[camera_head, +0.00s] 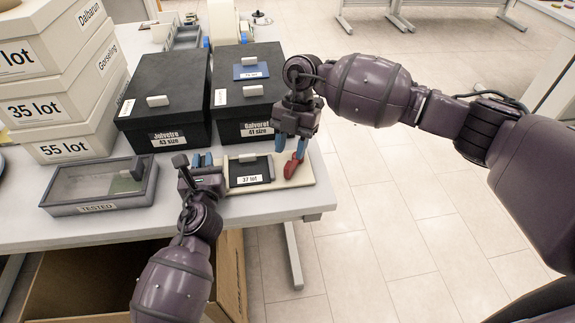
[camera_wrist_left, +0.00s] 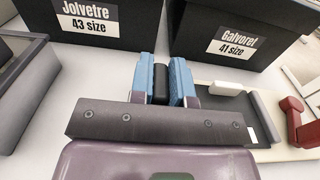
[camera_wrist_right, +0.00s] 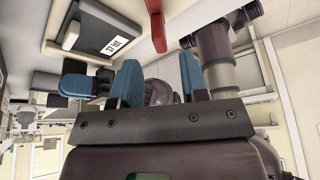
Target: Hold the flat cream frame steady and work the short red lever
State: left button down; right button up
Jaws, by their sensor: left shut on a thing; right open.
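The flat cream frame (camera_head: 308,177) lies on the table's right end, with a black panel and a "37 lot" label on it. The short red lever (camera_head: 292,166) is at its right side; it also shows in the left wrist view (camera_wrist_left: 293,118) and the right wrist view (camera_wrist_right: 155,25). My left gripper (camera_head: 203,160) is shut on a dark block (camera_wrist_left: 160,85) by the frame's left end; the fingers hide how it joins the frame. My right gripper (camera_head: 291,146) is open above the red lever, which appears in the gap beyond its fingers; contact is unclear.
Black shoe boxes (camera_head: 165,110) stand close behind the frame. A grey tray (camera_head: 75,208) marked "TESTED" lies left of my left gripper. White lot boxes (camera_head: 50,110) are stacked at the left. An open cardboard box (camera_head: 229,270) is below the table. The floor at right is clear.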

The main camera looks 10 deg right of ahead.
aim_at(288, 165)
jog(key=shift+x, duration=2.7)
grip_shut()
